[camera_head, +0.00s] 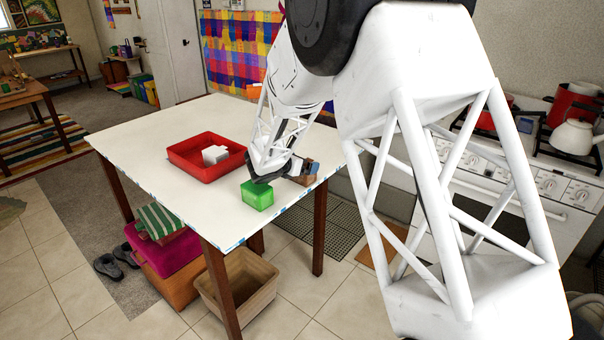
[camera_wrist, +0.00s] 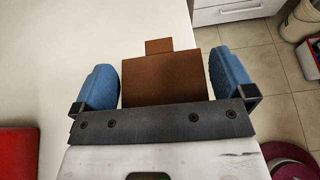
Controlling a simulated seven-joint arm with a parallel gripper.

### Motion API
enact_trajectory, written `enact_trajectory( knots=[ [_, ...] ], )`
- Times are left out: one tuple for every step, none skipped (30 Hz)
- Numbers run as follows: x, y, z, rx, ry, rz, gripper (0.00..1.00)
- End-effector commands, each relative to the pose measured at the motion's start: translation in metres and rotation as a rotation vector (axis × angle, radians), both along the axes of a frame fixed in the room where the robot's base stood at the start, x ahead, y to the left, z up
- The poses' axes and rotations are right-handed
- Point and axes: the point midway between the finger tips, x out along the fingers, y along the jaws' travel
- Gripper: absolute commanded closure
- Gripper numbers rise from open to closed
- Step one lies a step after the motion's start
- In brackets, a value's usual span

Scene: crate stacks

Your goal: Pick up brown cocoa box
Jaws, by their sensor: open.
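The brown cocoa box (camera_wrist: 161,79) lies between the two blue finger pads of my gripper (camera_wrist: 163,86) in the wrist view, with a gap on either side. A smaller brown piece (camera_wrist: 158,46) shows at its far edge. In the head view the brown box (camera_head: 310,168) is partly hidden behind my gripper (camera_head: 283,178), near the right edge of the white table (camera_head: 150,130). My gripper is open around the box. I cannot tell how deep the fingers reach.
A green box (camera_head: 257,195) stands just in front of my gripper. A red tray (camera_head: 185,160) with a white object (camera_head: 215,154) in it is to the left. The table's left part is clear. A stove (camera_head: 500,180) stands beyond the table's right side.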

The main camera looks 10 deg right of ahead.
Motion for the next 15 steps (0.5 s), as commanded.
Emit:
enact_trajectory(
  knots=[
    [0.0024, -0.0025, -0.0019, 0.000, 0.000, -0.001, 0.00],
    [0.0033, -0.0033, -0.0025, 0.000, 0.000, 0.000, 0.00],
    [0.0043, -0.0042, -0.0030, 0.000, 0.000, 0.000, 0.00],
    [0.0048, -0.0046, -0.0032, 0.000, 0.000, 0.000, 0.00],
    [0.0050, -0.0048, -0.0033, 0.000, 0.000, 0.000, 0.00],
    [0.0052, -0.0050, -0.0033, 0.000, 0.000, 0.001, 0.00],
    [0.0052, -0.0050, -0.0033, 0.000, 0.000, 0.001, 0.00],
    [0.0051, -0.0049, -0.0033, 0.000, 0.000, 0.001, 0.00],
    [0.0050, -0.0048, -0.0033, 0.000, 0.000, 0.001, 0.00],
    [0.0050, -0.0049, -0.0032, 0.000, 0.000, 0.001, 0.00],
    [0.0049, -0.0049, -0.0033, 0.000, 0.000, 0.001, 0.00],
    [0.0049, -0.0049, -0.0033, 0.000, 0.000, 0.001, 0.00],
    [0.0049, -0.0049, -0.0033, 0.000, 0.000, 0.001, 0.00],
    [0.0049, -0.0049, -0.0033, 0.000, 0.000, 0.001, 0.00],
    [0.0049, -0.0049, -0.0033, 0.000, 0.000, 0.001, 0.00]
  ],
)
